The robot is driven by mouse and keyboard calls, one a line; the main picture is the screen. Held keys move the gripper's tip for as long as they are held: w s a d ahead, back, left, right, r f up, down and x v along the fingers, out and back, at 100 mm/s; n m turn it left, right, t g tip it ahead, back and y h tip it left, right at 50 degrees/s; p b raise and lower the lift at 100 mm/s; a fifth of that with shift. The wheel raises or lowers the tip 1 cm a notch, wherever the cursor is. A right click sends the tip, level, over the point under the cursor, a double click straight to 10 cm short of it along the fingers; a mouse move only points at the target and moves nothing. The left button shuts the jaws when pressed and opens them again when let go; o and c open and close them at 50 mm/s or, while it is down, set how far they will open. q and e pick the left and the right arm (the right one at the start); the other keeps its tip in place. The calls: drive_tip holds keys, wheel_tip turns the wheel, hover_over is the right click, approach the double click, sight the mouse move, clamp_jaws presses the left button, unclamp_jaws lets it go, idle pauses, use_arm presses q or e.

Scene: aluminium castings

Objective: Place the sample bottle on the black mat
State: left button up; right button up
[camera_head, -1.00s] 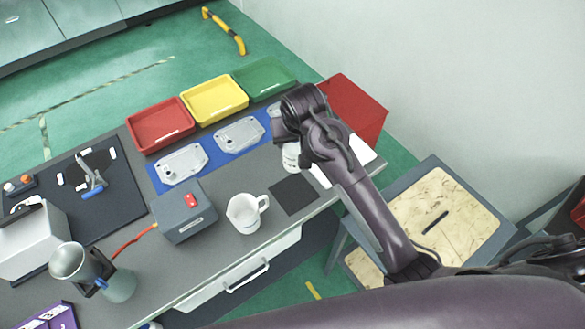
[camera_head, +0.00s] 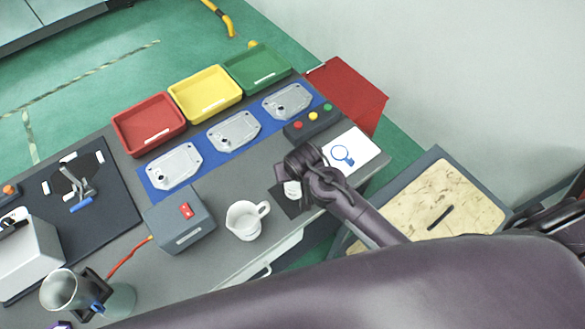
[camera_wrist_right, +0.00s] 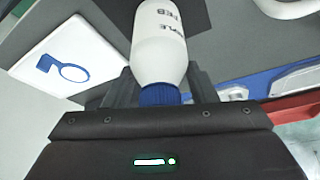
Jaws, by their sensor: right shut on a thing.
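The sample bottle (camera_wrist_right: 158,45) is white with dark lettering and a blue cap. My right gripper (camera_wrist_right: 160,85) is shut on it near the cap end in the right wrist view. In the head view the bottle (camera_head: 293,190) shows as a small white patch beneath my right gripper (camera_head: 296,178), over the black mat (camera_head: 284,203). The gripper hides part of the mat. The mat (camera_wrist_right: 190,12) also shows behind the bottle in the wrist view. I cannot tell whether the bottle touches it.
A white jug (camera_head: 244,220) stands left of the mat. A white board with a blue ring (camera_head: 350,152) lies to its right, with a button box (camera_head: 311,124) behind. Castings rest on a blue strip (camera_head: 207,160). Red, yellow and green trays (camera_head: 205,95) line the back edge.

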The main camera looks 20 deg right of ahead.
drive_tip(key=shift+s, duration=0.4)
drive_tip(key=o, duration=1.1)
drive_tip(key=shift+f, duration=0.1)
use_arm(q)
drive_tip(key=shift+s, duration=0.4)
use_arm(e)
drive_tip(key=shift+o, duration=0.2)
